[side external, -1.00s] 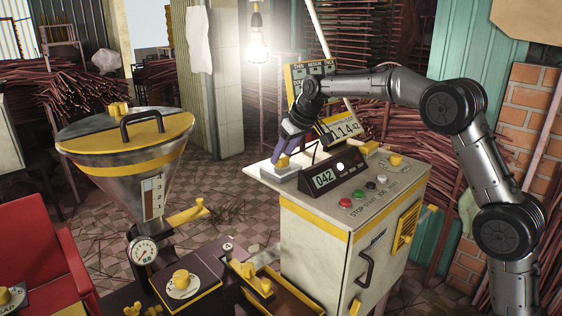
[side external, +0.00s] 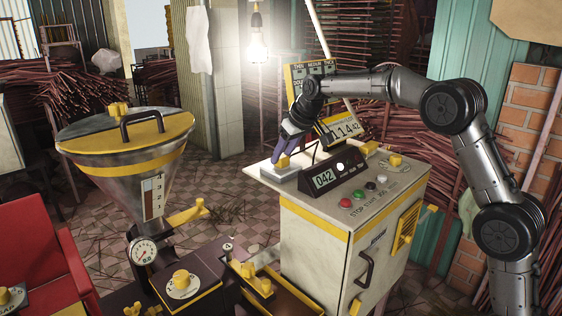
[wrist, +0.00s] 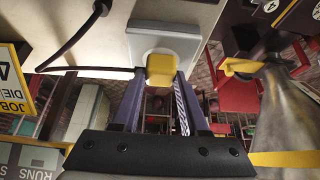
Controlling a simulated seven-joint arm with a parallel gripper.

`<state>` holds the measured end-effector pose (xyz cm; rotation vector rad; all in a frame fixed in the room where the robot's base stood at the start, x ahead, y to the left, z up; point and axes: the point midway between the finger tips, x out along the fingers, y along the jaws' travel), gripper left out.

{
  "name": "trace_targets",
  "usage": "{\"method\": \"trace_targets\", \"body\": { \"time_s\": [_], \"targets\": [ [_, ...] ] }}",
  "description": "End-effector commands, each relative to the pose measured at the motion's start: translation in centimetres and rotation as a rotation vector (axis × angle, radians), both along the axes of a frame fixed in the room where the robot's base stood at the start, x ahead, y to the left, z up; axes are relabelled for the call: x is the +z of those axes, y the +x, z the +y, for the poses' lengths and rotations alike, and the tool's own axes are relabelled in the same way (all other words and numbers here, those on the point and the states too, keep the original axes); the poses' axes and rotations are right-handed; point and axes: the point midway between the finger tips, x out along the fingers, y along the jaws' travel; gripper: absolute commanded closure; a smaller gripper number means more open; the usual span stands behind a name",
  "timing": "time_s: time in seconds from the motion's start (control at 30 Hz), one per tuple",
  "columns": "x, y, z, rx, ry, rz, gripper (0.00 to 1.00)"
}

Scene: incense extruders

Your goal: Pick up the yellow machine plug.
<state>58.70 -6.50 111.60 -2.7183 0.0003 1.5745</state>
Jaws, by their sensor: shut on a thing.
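The yellow machine plug (wrist: 161,68) sits at the light grey socket block (wrist: 150,38) in the wrist view. My gripper (wrist: 161,80) has its two purple fingers on either side of the plug and is shut on it. In the side external view the plug (side external: 283,161) shows small and yellow on top of the socket block (side external: 296,171), at the left end of the cabinet top. My gripper (side external: 284,155) reaches down to it from above. Whether the plug is still seated in the socket I cannot tell.
A black counter reading 042 (side external: 335,174) stands right beside the socket block. Coloured buttons (side external: 358,194) and yellow knobs are farther right on the cabinet (side external: 310,250). A dark cable (wrist: 80,40) runs near the socket. A metal hopper (side external: 135,165) stands left, apart.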

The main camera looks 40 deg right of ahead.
Motion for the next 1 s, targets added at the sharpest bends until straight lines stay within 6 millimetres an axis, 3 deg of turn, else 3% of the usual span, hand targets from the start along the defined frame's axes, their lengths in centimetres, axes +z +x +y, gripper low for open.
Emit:
{"method": "trace_targets", "body": {
  "time_s": [0.37, 0.57, 0.83, 1.0],
  "targets": [
    [0.9, 0.0, -0.1, 0.0, -0.001, -0.002, 1.0],
    [3.7, -0.2, 0.0, 0.0, -0.001, -0.006, 1.0],
    [9.4, -5.1, 0.5, 0.0, -0.001, -0.007, 1.0],
    [11.0, -9.0, 1.0, 0.0, -0.001, -0.003, 1.0]
  ]
}}
